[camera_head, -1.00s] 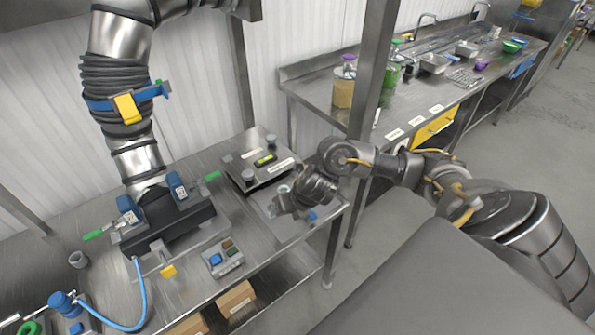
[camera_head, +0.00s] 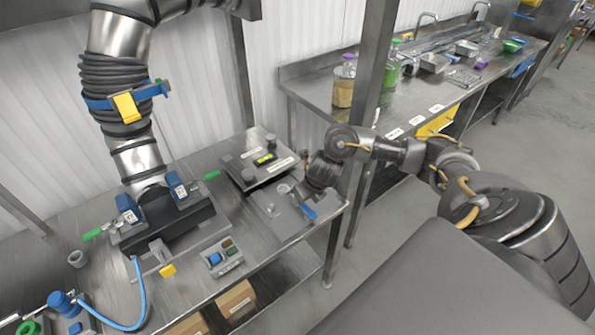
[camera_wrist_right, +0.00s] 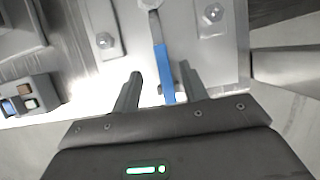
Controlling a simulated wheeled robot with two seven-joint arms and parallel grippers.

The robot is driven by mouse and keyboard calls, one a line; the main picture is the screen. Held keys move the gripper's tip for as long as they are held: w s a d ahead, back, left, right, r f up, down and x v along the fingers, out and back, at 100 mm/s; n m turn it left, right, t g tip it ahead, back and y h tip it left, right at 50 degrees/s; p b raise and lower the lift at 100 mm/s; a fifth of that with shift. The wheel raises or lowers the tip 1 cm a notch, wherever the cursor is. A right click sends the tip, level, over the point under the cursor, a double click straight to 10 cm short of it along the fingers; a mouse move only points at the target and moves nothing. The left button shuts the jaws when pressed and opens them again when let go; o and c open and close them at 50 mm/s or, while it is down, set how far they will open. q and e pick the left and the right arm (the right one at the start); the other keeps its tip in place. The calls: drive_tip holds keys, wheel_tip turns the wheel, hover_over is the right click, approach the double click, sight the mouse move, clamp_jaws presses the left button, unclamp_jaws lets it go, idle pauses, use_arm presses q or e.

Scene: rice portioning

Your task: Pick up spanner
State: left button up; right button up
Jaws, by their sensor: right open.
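The spanner (camera_wrist_right: 165,72) has a blue handle and a metal upper part that runs up to the top edge of the right wrist view. In the head view its blue handle (camera_head: 309,212) shows on a metal plate (camera_head: 287,229) at the right end of the workbench. My right gripper (camera_wrist_right: 160,74) is open, with one finger on each side of the handle in the picture. I cannot tell whether the fingers are level with it or above it. In the head view my right gripper (camera_head: 303,193) hangs over the plate beside the blue handle. My left gripper is out of view.
A raised metal plate with knobs (camera_head: 262,175) stands behind the spanner. A dark clamped machine base (camera_head: 170,228) and a small button box (camera_head: 222,257) are to the left. A steel post (camera_head: 367,95) rises close behind my right arm. A sink counter (camera_head: 325,92) stands beyond.

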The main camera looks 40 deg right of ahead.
drive_tip(key=p+x, duration=0.1)
drive_tip(key=x, duration=0.4)
drive_tip(key=shift+w+d+f, duration=0.1)
drive_tip(key=shift+w+d, duration=0.05)
drive_tip(key=shift+d, duration=0.05)
clamp_jaws()
